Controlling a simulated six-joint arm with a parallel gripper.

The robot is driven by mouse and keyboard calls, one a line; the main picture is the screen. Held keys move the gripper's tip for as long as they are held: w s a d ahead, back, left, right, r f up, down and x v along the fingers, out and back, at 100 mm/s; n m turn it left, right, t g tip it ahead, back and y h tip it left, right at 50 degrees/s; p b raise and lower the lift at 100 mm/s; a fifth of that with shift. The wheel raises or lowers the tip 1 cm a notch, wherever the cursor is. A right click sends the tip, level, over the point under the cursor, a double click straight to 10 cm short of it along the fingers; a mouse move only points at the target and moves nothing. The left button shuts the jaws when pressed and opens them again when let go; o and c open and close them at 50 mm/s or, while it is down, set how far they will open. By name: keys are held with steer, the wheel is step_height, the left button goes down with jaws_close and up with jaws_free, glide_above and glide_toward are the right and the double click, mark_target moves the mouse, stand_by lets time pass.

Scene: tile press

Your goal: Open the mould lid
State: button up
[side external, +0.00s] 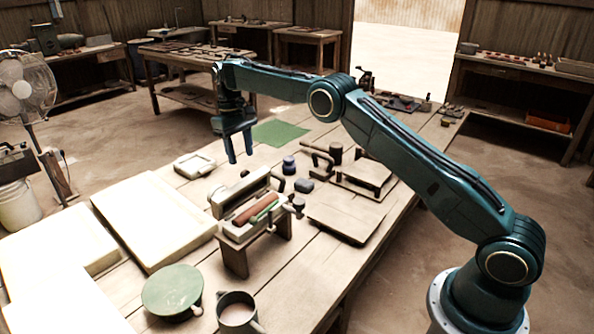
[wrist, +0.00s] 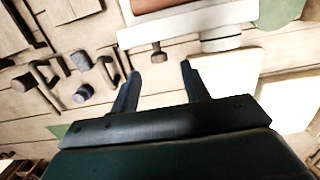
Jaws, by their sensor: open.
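The mould (side external: 236,234) sits on a wooden stand, with a reddish-brown bar and a green rod showing on top. A pale slab that looks like the mould lid (side external: 240,190) stands upright along its back edge, leaving the mould uncovered. In the wrist view a pale long slab, likely this lid (wrist: 185,25), lies ahead of the fingertips, with a small dark knob (wrist: 158,52) on its near side. My gripper (side external: 240,158) is open and empty, pointing down above the table behind the lid; it also shows in the wrist view (wrist: 160,72). It is apart from the lid.
A blue-capped jar (side external: 289,165) and a toggle press (side external: 360,175) stand right of the mould. A flat plate (side external: 345,215) lies nearer. Pale boards (side external: 155,215) lie left; a green disc (side external: 172,289) and a mug (side external: 237,312) stand in front. A green mat (side external: 280,133) lies behind.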

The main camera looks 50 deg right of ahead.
steer(key=shift+r, duration=0.25)
steer(key=shift+d+r, duration=0.1)
steer(key=shift+r, duration=1.85)
steer(key=c, duration=1)
steer(key=m, duration=0.1)
steer(key=d+r+m+t, duration=0.1)
steer(key=shift+m, duration=0.3)
jaws_close()
steer(key=s+r+m+t, duration=0.2)
steer(key=s+m+t, duration=0.4)
steer(key=s+m, duration=0.5)
steer(key=m, duration=0.3)
steer(key=shift+s+d+r+y, duration=0.2)
steer(key=shift+s+r+y, duration=0.1)
steer(key=shift+s+y, duration=0.1)
